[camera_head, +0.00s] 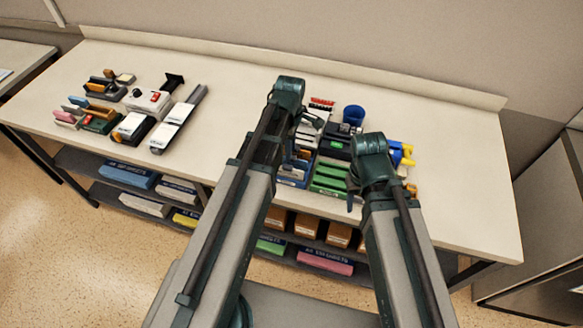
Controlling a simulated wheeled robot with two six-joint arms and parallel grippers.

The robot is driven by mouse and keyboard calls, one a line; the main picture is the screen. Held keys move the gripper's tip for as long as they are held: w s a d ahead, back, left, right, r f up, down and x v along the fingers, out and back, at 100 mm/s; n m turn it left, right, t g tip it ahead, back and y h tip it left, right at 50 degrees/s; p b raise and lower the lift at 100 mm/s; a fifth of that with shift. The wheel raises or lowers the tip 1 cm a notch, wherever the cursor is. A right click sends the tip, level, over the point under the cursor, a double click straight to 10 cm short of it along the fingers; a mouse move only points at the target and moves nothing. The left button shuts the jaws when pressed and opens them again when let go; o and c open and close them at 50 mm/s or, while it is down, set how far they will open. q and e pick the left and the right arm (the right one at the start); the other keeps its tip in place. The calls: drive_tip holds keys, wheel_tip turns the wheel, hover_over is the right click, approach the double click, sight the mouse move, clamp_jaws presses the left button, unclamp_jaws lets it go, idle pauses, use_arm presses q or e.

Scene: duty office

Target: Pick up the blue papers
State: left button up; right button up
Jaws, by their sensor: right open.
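A blue paper pack (128,175) lies on the upper shelf under the left part of the table, with a dark printed label along its edge. It is well left of both my grippers. My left gripper (311,119) is above the tabletop clutter, mostly hidden behind its own wrist, so its jaws are unclear. My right gripper (353,188) is over the right group of things, partly hidden by its arm; it is open and no held thing shows.
The long table (235,100) carries stationery at left and a blue cup (353,114) at right. Its middle is bare. A cabinet (535,230) stands right.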

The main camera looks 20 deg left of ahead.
use_arm(q)
wheel_tip(320, 180, down, 5)
drive_tip(key=b, duration=0.5)
drive_tip(key=shift+d+f, duration=0.15)
clamp_jaws()
